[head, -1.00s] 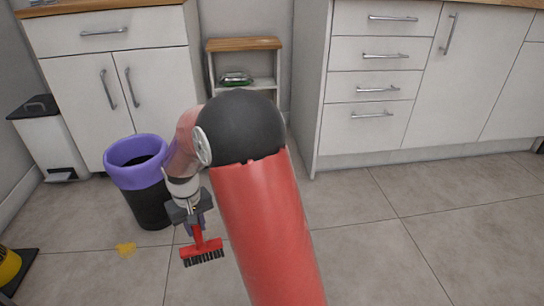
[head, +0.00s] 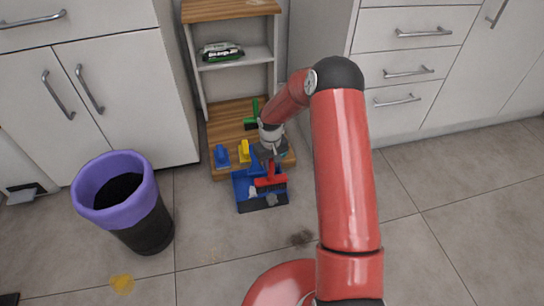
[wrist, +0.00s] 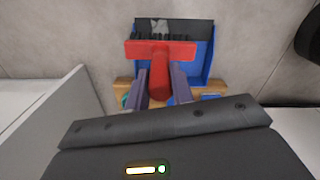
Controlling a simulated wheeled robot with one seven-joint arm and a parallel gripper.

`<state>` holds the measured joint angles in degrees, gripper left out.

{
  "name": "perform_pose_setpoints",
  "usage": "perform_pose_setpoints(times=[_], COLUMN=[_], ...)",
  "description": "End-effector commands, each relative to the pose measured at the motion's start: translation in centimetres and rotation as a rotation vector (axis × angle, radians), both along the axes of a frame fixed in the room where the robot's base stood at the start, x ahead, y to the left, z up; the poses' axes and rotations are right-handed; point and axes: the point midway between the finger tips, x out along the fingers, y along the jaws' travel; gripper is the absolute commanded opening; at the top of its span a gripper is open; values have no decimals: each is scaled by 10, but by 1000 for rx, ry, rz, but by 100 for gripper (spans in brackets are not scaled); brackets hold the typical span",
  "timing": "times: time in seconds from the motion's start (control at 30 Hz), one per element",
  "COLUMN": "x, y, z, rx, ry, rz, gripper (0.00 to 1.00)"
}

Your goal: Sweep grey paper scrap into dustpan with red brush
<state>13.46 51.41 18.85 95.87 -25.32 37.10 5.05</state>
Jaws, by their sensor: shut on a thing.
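My gripper (head: 268,152) is shut on the handle of the red brush (head: 270,181). In the wrist view, the gripper fingers (wrist: 162,84) sit on both sides of the red handle, and the brush head (wrist: 180,50) lies crosswise ahead of them. The blue dustpan (head: 241,187) with a dark front lip is on the floor before the small shelf. It also shows in the wrist view (wrist: 207,62). The brush head is over the dustpan; whether it touches is unclear. Pale grey scrap-like patches (head: 272,200) show at the dustpan, one also in the wrist view (wrist: 159,26).
The low wooden shelf (head: 229,108) holds a blue brush (head: 221,155), a yellow brush (head: 244,150) and a green item (head: 251,122). A purple-rimmed black bin (head: 148,228) stands left.

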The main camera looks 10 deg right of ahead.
Motion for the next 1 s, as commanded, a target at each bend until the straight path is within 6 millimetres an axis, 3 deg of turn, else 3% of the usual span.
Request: perform_pose_setpoints(times=[0.27,0.97,1.0], x=[-8,-105,-103], y=[1,1,1], z=[-8,-9,-22], rx=[6,5,7], ry=[-3,-3,-2], rz=[15,14,13], gripper=[1,1,1])
